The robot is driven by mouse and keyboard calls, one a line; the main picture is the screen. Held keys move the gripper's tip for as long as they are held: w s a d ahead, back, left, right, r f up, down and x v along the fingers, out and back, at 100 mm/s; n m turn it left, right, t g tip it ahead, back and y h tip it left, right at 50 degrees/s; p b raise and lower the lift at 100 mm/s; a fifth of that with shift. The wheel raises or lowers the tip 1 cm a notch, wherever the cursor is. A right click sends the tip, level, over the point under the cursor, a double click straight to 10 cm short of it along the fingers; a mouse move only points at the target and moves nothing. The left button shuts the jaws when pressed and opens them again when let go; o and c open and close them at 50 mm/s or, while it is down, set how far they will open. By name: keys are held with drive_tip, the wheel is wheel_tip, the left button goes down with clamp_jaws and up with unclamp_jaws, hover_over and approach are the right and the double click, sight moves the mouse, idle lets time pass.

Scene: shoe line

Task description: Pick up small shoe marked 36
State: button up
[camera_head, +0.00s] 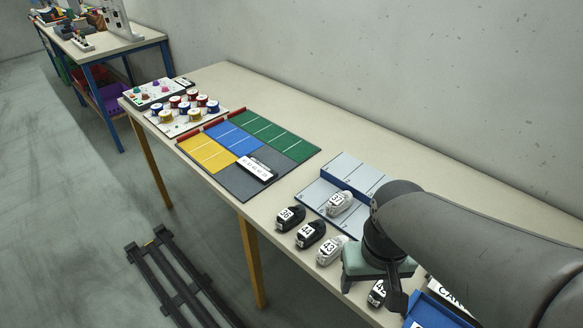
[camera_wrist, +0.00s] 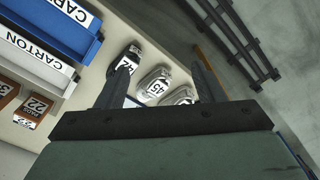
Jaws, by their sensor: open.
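Several small shoes with number labels are on the table in the head view. The leftmost black shoe (camera_head: 290,218) has a label that seems to read 36, but it is too small to be sure. My gripper (camera_head: 371,290) is to the right of it, over the front part of the table. In the wrist view my gripper (camera_wrist: 160,70) is open and empty. A black shoe marked 42 (camera_wrist: 127,60), a grey-white shoe marked 45 (camera_wrist: 155,87) and another pale shoe (camera_wrist: 182,96) show beyond the fingers. I cannot make out a 36 in the wrist view.
A black shoe (camera_head: 310,234) and a pale shoe marked 43 (camera_head: 331,249) stand beside the leftmost one. A pale shoe (camera_head: 340,203) sits on the grey-blue rack (camera_head: 350,172). A blue carton bin (camera_head: 432,312) is at the right. Coloured mats (camera_head: 280,140) lie farther left.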

drive_tip(key=shift+o, duration=0.4)
drive_tip(key=shift+w, duration=0.1)
wheel_tip(320, 180, up, 5)
drive_tip(key=m, duration=0.9)
hover_over(290, 210)
wheel_tip(290, 210, down, 12)
drive_tip(key=shift+r+p, duration=0.15)
drive_tip(key=shift+p, duration=0.95)
drive_tip(key=shift+f+p, duration=0.65)
drive_tip(key=shift+f, duration=1.95)
drive_tip(key=c, duration=1.1)
